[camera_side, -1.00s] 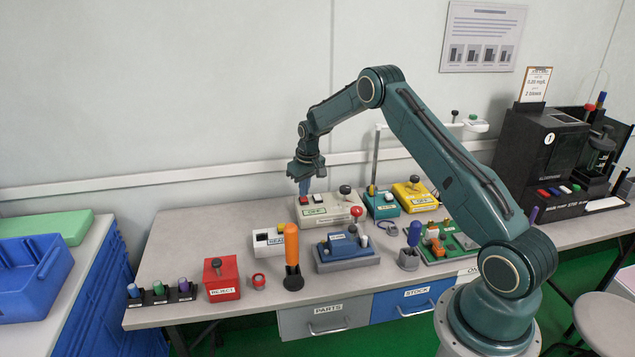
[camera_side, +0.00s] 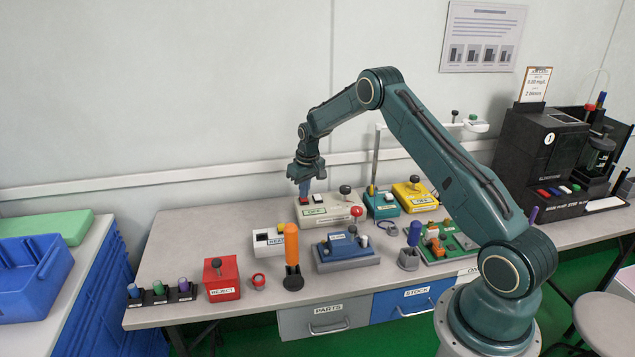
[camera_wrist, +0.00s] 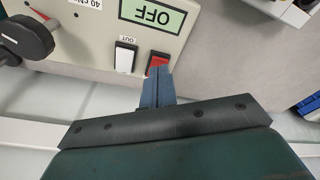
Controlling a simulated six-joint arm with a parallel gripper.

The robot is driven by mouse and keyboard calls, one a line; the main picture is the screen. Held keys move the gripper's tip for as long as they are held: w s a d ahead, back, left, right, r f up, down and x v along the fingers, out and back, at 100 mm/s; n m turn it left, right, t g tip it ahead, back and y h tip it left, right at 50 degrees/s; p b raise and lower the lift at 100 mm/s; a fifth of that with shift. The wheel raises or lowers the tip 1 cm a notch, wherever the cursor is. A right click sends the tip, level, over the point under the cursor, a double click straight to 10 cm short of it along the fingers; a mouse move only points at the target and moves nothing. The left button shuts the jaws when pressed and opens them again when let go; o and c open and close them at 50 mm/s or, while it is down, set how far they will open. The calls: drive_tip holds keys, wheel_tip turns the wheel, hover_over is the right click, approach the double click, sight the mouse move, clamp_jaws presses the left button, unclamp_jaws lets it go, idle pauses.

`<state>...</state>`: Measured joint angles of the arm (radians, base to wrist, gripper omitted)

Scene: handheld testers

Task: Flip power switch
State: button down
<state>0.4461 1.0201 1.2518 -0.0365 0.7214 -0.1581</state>
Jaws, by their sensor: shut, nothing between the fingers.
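A beige tester (camera_side: 328,212) stands at the back of the bench, below my gripper. In the wrist view its panel (camera_wrist: 80,35) has a green display reading "OFF" (camera_wrist: 152,15), a white rocker switch (camera_wrist: 125,57) marked "OUT" and a red switch (camera_wrist: 158,60) beside it. A black knob (camera_wrist: 28,38) is at the panel's left. My gripper (camera_side: 304,190) points down at the red-switch end of the tester. Its blue fingers (camera_wrist: 157,88) are shut and empty. Their tips overlap the edge of the red switch in the wrist view; I cannot tell whether they touch it.
Teal (camera_side: 382,206) and yellow (camera_side: 415,197) boxes stand right of the tester. A blue device (camera_side: 346,253), an orange-handled tool (camera_side: 292,258) and a white box (camera_side: 268,241) stand in front. A red REJECT box (camera_side: 221,279) is at front left. The bench's back left is clear.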

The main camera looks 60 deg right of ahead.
sight(305, 200)
drive_tip(key=shift+f, duration=0.55)
idle(0.4)
drive_tip(key=shift+r, duration=3.5)
drive_tip(key=shift+r, duration=0.15)
